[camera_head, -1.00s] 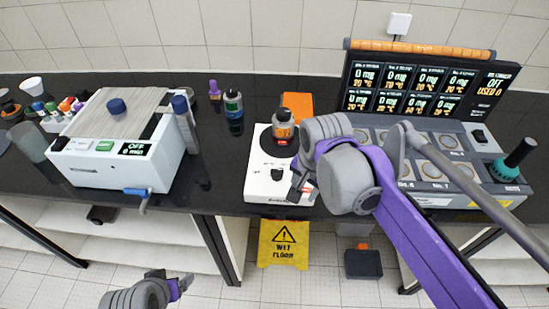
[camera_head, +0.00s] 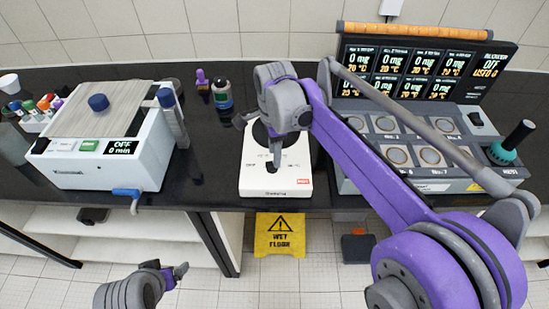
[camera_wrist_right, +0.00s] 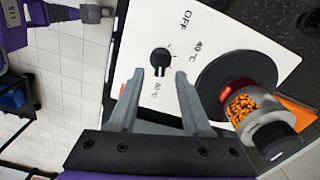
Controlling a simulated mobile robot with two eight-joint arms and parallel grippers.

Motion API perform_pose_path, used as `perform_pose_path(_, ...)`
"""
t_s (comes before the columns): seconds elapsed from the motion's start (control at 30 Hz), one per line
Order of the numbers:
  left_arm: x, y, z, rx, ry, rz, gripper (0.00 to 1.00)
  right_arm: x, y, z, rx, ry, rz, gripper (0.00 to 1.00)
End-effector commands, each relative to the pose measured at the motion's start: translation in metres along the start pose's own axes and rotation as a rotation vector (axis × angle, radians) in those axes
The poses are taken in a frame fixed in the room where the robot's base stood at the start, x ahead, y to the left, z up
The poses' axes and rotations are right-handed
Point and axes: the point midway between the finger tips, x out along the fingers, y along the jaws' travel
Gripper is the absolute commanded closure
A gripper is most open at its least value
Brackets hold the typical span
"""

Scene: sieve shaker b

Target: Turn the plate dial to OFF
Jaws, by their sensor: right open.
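The white plate unit (camera_head: 256,186) stands near the table's front edge; it also fills the right wrist view (camera_wrist_right: 222,38). Its black dial (camera_wrist_right: 160,60) shows there, with OFF, 40 °C and 80 °C printed around it. My left gripper (camera_head: 179,271) is low, away from the table.
A jar with orange contents (camera_wrist_right: 246,104) stands on the round black heating top (camera_wrist_right: 212,80). A white shaker box (camera_head: 95,165) is at left, a dark bottle (camera_head: 222,95) behind. A grey multi-station unit (camera_head: 440,186) with displays stands close at right.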

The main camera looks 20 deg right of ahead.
Motion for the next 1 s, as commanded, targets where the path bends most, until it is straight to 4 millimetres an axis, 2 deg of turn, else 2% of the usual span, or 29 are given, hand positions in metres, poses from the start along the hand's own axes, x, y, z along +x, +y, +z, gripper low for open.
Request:
perform_pose_path(0.1,0.001,0.0,0.001,0.0,-0.001,0.0,0.14,0.016,0.0,0.0,0.0,0.0,0.0,0.51)
perform_pose_path(0.2,0.002,0.0,0.001,0.0,-0.001,0.0,0.14,0.024,0.0,0.0,0.0,0.0,0.0,0.51)
perform_pose_path(0.53,0.002,0.0,0.001,0.0,-0.001,0.0,0.14,0.027,0.0,0.0,-0.001,0.0,-0.001,0.51)
perform_pose_path(0.57,0.002,0.0,0.001,0.0,-0.001,0.0,0.14,0.027,0.0,0.0,-0.001,0.0,-0.001,0.55)
perform_pose_path(0.8,0.002,0.0,0.001,0.0,-0.001,0.0,0.14,0.027,0.0,0.0,-0.001,0.0,-0.001,0.98)
perform_pose_path(1.0,0.001,0.0,0.001,0.0,-0.001,0.0,0.14,0.027,0.0,0.0,-0.001,0.0,-0.001,1.0)
